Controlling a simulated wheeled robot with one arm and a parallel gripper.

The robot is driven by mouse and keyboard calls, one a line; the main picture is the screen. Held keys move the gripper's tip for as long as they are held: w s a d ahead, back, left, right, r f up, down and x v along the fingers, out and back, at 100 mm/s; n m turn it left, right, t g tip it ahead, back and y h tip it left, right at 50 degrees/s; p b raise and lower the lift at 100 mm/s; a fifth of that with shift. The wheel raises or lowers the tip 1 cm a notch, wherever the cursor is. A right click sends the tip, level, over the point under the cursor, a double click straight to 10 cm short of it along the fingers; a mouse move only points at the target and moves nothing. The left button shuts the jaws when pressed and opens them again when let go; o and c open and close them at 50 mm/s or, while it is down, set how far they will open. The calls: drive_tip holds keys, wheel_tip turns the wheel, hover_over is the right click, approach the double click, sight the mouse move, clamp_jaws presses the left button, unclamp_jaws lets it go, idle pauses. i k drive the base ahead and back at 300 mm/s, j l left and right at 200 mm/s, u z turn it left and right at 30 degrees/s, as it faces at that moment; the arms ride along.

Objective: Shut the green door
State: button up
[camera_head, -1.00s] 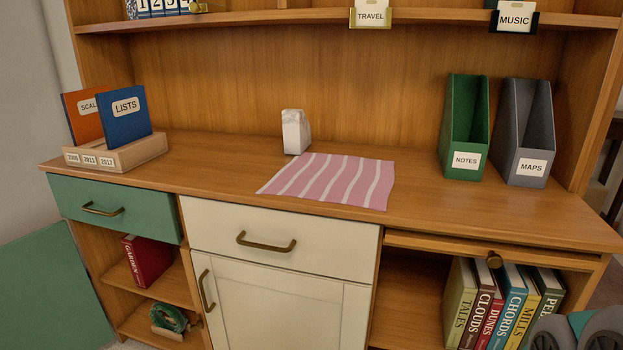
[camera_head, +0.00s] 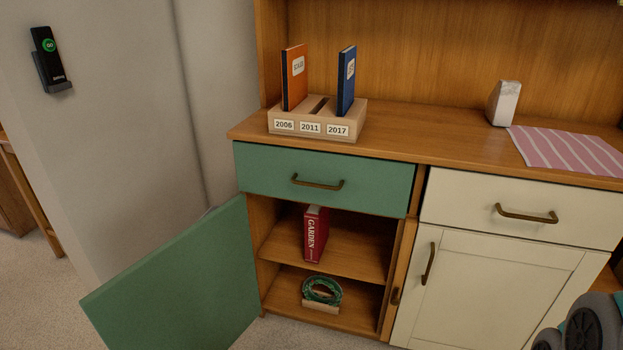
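The green door (camera_head: 185,285) stands wide open at the lower left, swung out to the left from the cabinet's left side. Its lower part is cut off by the frame. The open compartment (camera_head: 270,250) shows a shelf with a red book (camera_head: 315,234) labelled GARDEN. Below it lies a coiled green item (camera_head: 322,291). A green drawer (camera_head: 260,172) above the compartment is shut. My gripper is not in view; only grey and teal rounded parts of mine show at the lower right corner.
A white door (camera_head: 480,290) with a brass handle and a white drawer (camera_head: 465,205) are shut to the right. A wooden holder (camera_head: 310,128) with an orange and a blue book stands on the desktop. A black device (camera_head: 48,60) hangs on the left wall. Carpet at left is clear.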

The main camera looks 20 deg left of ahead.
sight(199, 290)
drive_tip(key=k+j, duration=0.1)
drive_tip(key=j, duration=0.35)
drive_tip(key=k+j+z, duration=0.1)
drive_tip(key=j, duration=0.3)
drive_tip(key=k+j, duration=0.15)
drive_tip(key=j, duration=0.3)
drive_tip(key=k+j, duration=0.15)
drive_tip(key=j, duration=0.25)
drive_tip(key=k+j+z, duration=0.1)
drive_tip(key=j, duration=0.3)
drive_tip(key=k+j, duration=0.15)
drive_tip(key=j, duration=0.3)
drive_tip(key=k+j+z, duration=0.1)
drive_tip(key=j, duration=0.3)
